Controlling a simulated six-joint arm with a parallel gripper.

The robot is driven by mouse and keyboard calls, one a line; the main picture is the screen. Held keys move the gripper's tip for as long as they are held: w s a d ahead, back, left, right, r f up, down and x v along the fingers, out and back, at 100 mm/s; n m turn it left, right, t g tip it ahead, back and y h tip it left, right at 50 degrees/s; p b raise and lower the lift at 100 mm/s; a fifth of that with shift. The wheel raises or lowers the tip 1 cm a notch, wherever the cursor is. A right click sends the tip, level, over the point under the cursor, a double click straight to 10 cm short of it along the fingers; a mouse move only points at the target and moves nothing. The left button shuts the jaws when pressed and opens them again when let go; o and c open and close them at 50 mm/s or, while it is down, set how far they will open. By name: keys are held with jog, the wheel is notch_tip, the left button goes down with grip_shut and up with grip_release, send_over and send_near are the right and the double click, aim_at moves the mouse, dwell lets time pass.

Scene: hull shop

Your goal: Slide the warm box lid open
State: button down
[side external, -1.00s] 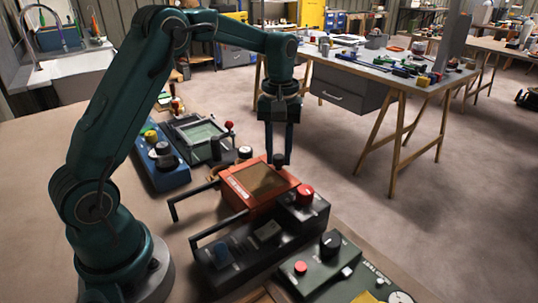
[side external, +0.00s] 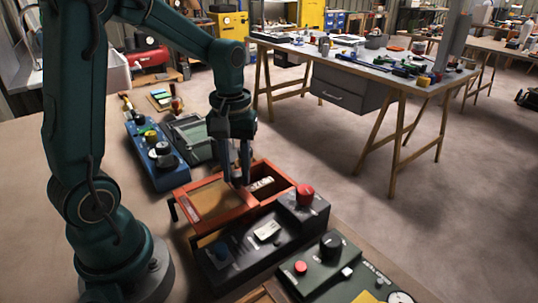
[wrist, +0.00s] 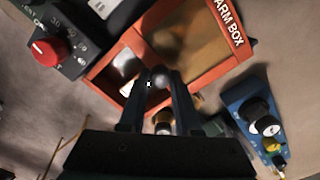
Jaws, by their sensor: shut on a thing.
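The warm box (side external: 281,170) is orange-red and stands open on its right side in the side view. Its lid (side external: 207,203), an orange frame with a brown panel, is slid to the left and overhangs the box on that side. A pale object with dark marks (side external: 262,184) shows inside the opening. My gripper (side external: 240,181) is at the lid's right end, pointing down. In the wrist view, my gripper (wrist: 164,84) is shut on a round grey knob (wrist: 161,79) on the lid (wrist: 196,40), whose label partly shows "ARM BOX".
A black control unit with a red knob (side external: 305,194) stands close in front of the box. A green unit (side external: 330,264) is nearer still. A blue unit (side external: 160,165) and a grey-green case (side external: 190,133) stand behind. The floor to the right is clear.

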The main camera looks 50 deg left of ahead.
jog(key=shift+s+r, duration=0.1)
jog(key=shift+s, duration=0.4)
jog(key=shift+a, duration=0.1)
jog(key=c, duration=0.6)
grip_release()
jog(key=shift+r, duration=2.5)
